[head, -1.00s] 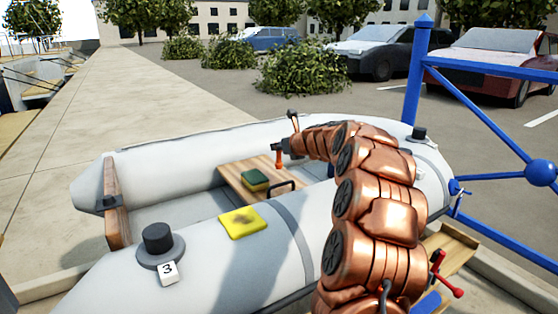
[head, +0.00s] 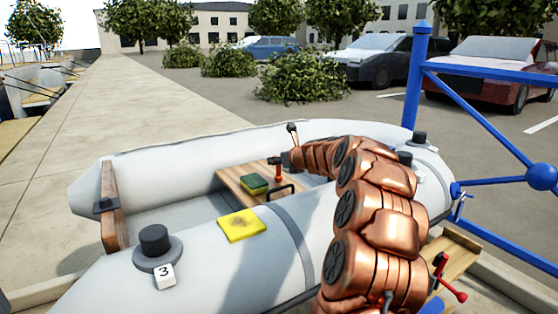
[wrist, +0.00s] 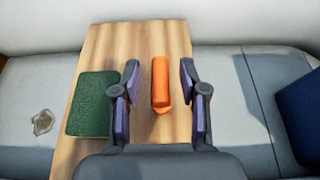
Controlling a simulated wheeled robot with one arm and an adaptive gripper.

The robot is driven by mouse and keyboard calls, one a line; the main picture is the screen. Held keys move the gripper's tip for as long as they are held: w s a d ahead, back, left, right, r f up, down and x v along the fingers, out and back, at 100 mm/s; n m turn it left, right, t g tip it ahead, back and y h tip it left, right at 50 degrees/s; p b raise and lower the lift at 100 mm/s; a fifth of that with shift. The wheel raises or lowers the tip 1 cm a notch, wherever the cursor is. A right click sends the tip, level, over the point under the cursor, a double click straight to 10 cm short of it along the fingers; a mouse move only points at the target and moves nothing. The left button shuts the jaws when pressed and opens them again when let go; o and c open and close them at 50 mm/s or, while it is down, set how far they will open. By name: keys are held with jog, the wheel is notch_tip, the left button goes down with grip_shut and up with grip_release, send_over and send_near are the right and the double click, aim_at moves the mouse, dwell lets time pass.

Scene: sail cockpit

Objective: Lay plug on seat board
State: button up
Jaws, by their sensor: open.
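An orange plug (wrist: 160,80) shows over the wooden seat board (wrist: 108,50) in the wrist view, between the two spread fingers of my gripper (wrist: 160,72). Gaps show on both sides of it, so the gripper is open around it. In the head view the plug (head: 278,173) is a small orange upright shape just below my gripper (head: 279,161), at the right part of the seat board (head: 232,180). I cannot tell for sure whether it touches the board.
A green sponge (wrist: 93,103) lies on the board left of the plug. A dark blue object (wrist: 303,108) is at the right. A yellow cloth (head: 241,225) lies on the near grey tube (head: 205,262). A black handle (head: 281,192) is near the board.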

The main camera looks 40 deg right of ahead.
jog(key=shift+s+r, duration=0.15)
jog(key=shift+r, duration=0.1)
jog(key=p+v, duration=0.3)
jog(key=v, duration=0.8)
jog(key=shift+s+p, duration=0.35)
jog(key=shift+p, duration=0.05)
